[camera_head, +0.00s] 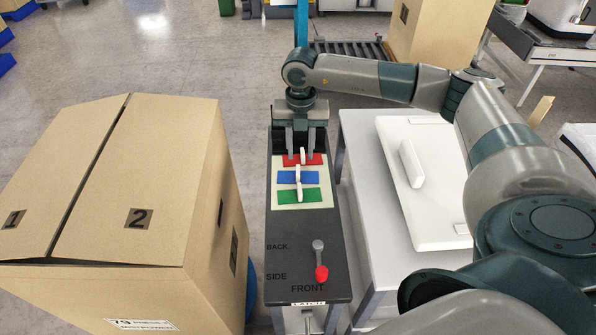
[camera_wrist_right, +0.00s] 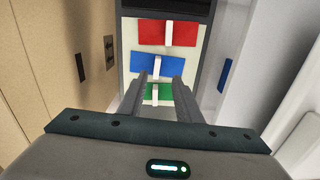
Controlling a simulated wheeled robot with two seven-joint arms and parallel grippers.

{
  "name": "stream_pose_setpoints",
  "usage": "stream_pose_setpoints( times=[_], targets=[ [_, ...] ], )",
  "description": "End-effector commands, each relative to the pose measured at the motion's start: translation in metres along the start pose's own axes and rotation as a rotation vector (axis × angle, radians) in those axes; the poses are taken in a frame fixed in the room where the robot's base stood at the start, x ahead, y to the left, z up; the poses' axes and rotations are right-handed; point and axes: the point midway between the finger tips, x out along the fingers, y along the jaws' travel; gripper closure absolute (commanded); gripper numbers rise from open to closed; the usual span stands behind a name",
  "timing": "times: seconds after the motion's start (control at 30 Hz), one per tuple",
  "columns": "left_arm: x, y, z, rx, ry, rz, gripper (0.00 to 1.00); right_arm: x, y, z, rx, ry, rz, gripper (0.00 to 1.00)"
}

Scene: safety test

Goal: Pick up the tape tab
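Three coloured patches, red (camera_head: 313,160), blue (camera_head: 286,177) and green (camera_head: 286,196), lie on a cream panel on the narrow dark bench. Each bears a small raised whitish tab: red's tab (camera_head: 303,155), blue's tab (camera_head: 298,174) and green's tab (camera_head: 299,190). Which one is the tape tab I cannot tell. My right gripper (camera_head: 301,148) points down over the panel, fingers apart and empty. In the right wrist view, its fingers (camera_wrist_right: 160,78) overlap the blue and green patches, with red's tab (camera_wrist_right: 169,35) beyond. Contact is not visible. My left gripper is out of view.
A large cardboard box (camera_head: 140,180) stands close left of the bench. A white case (camera_head: 435,215) lies on a grey table to the right. A red-knobbed lever (camera_head: 320,273) stands on the bench (camera_head: 285,228) near its front. Another carton (camera_head: 430,35) stands behind.

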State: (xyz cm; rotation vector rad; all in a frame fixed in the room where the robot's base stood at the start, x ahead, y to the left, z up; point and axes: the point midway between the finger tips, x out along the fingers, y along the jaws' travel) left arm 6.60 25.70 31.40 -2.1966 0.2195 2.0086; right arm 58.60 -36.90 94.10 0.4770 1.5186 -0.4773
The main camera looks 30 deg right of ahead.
Motion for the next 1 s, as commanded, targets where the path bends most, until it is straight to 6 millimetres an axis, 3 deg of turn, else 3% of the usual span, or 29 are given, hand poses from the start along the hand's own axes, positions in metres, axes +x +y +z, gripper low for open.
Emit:
stream_pose_setpoints(
  times=[0.23,0.73,1.0],
  targets=[
    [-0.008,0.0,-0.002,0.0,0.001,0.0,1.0,0.022,0.0,0.0,0.0,0.0,0.0,0.69],
    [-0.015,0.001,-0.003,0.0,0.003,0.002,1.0,0.028,0.002,0.0,0.001,0.001,0.0,0.69],
    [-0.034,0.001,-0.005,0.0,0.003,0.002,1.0,0.059,0.006,-0.002,0.002,0.001,-0.002,0.69]
  ],
)
